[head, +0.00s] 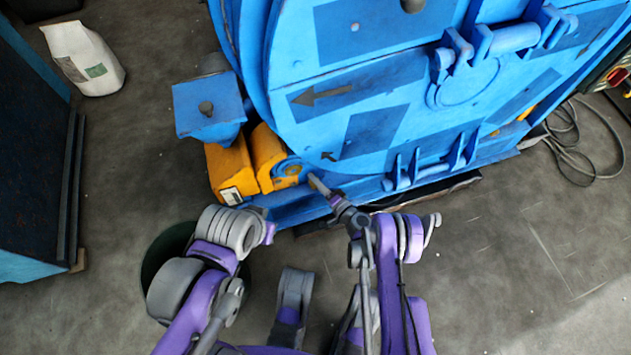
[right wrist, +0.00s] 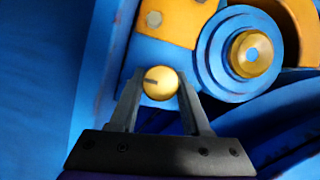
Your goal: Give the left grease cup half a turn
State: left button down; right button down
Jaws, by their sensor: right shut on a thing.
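A small round brass grease cup (right wrist: 160,83) with a dark mark across its left half sits low on the blue drum machine in the right wrist view. My right gripper (right wrist: 160,80) is shut on it, one finger on each side. In the head view my right gripper (head: 316,183) reaches the machine's lower edge, beside the yellow bearing housing (head: 270,158). The cup cannot be made out there. My left arm is folded at the lower left, and its gripper cannot be seen.
A blue ring with a brass centre (right wrist: 252,53) lies close to the right of the cup. The big blue drum (head: 375,125) rises above. A dark bin (head: 160,262) stands behind my left arm. A white sack (head: 85,58) and cables (head: 590,150) lie on the floor.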

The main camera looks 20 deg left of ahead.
dwell(0.4)
jog(key=shift+c, duration=1.9)
grip_release()
